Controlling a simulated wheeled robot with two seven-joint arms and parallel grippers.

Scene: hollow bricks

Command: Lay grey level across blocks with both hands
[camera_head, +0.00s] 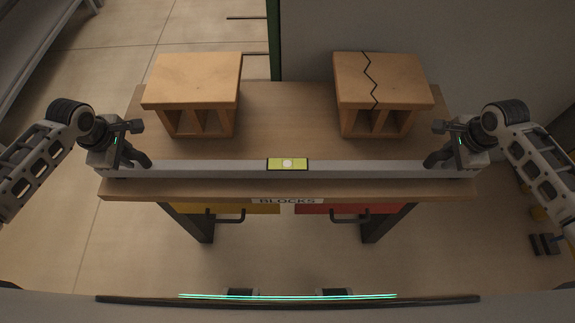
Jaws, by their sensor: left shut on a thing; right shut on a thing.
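The grey level (215,169) is a long bar with a yellow-green vial window (287,164) at its middle. It lies level left to right over the front part of the table. My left gripper (137,163) is shut on its left end and my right gripper (437,162) is shut on its right end. Whether the bar touches the tabletop, I cannot tell. Two hollow tan blocks stand behind it, apart from it: a plain left block (195,80) and a right block (405,85) with a dark zigzag crack on top and front edge.
The wooden table (285,118) has free room between the blocks. Its front edge carries a "BLOCKS" label (287,201), with a yellow drawer (235,209) and a red drawer (340,209) below. A green post (274,40) and grey wall stand behind.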

